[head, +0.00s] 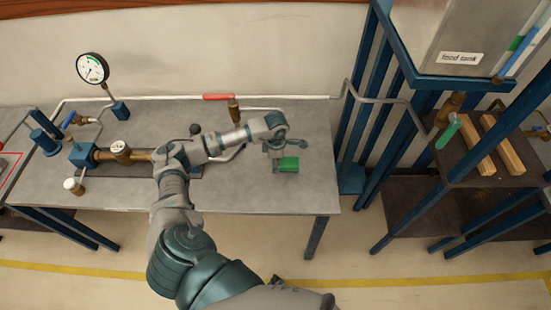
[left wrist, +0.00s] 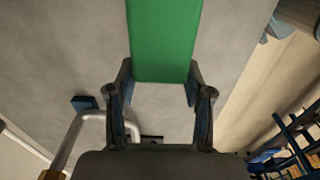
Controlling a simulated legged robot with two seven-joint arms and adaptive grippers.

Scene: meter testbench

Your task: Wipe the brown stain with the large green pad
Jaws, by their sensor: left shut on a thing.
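The green pad (head: 288,164) is at the right part of the grey metal table (head: 235,195). My left gripper (head: 276,150) is shut on it. In the left wrist view the pad (left wrist: 163,40) sits between the two fingers of my left gripper (left wrist: 160,82) and extends beyond them. The pad is over the grey tabletop; I cannot tell if it touches the surface. I cannot make out a brown stain in either view; my arm and gripper hide part of the table. My right gripper is not in view.
A pressure gauge (head: 92,69), brass pipe fittings (head: 121,150) and a blue-handled valve (head: 69,119) stand on the left of the table. A pipe with a red sleeve (head: 218,97) runs along the back. A rack with a tank (head: 470,40) is at right. Front right tabletop is clear.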

